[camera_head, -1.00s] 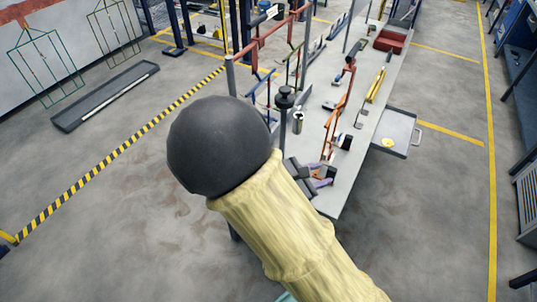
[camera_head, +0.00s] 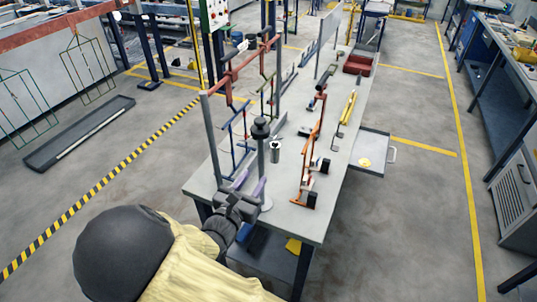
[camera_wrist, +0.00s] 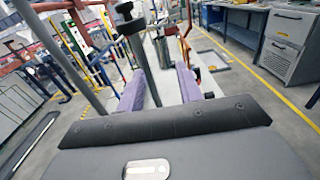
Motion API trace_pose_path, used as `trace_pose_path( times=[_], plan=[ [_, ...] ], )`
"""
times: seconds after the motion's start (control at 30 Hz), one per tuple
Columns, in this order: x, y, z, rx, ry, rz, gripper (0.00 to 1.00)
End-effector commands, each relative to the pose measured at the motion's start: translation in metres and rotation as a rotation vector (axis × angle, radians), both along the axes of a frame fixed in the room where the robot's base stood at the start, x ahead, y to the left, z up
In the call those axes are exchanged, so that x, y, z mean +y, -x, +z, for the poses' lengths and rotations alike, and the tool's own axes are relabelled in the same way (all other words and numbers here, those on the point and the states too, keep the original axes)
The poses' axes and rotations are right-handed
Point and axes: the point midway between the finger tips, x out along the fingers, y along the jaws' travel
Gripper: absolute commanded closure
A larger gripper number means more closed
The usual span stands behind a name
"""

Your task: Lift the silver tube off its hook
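A short silver tube (camera_head: 275,153) is upright above the near part of the grey table, just right of a grey post with a black knob (camera_head: 260,128). A small light piece shows at its top; its hook is too small to make out. My gripper (camera_head: 250,183) is at the table's near end, below and left of the tube in the picture and apart from it. Its two purple fingers are open and empty, as the wrist view (camera_wrist: 158,80) also shows.
The grey table (camera_head: 285,222) carries a red-brown rack frame (camera_head: 237,75) at the left and orange-brown hanging pieces (camera_head: 311,150) at the right. A yellow bar (camera_head: 348,106) and a red tray (camera_head: 357,63) lie farther back. The floor on the right is largely clear.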

Motion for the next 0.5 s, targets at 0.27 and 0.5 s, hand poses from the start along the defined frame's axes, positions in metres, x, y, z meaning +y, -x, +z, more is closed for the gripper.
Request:
trace_pose_path(
  times=[0.27, 0.5],
  plan=[
    [-0.017, -0.042, 0.003, -0.001, 0.003, -0.004, 0.64],
    [-0.031, -0.079, 0.003, -0.001, 0.001, -0.005, 0.64]
  ],
)
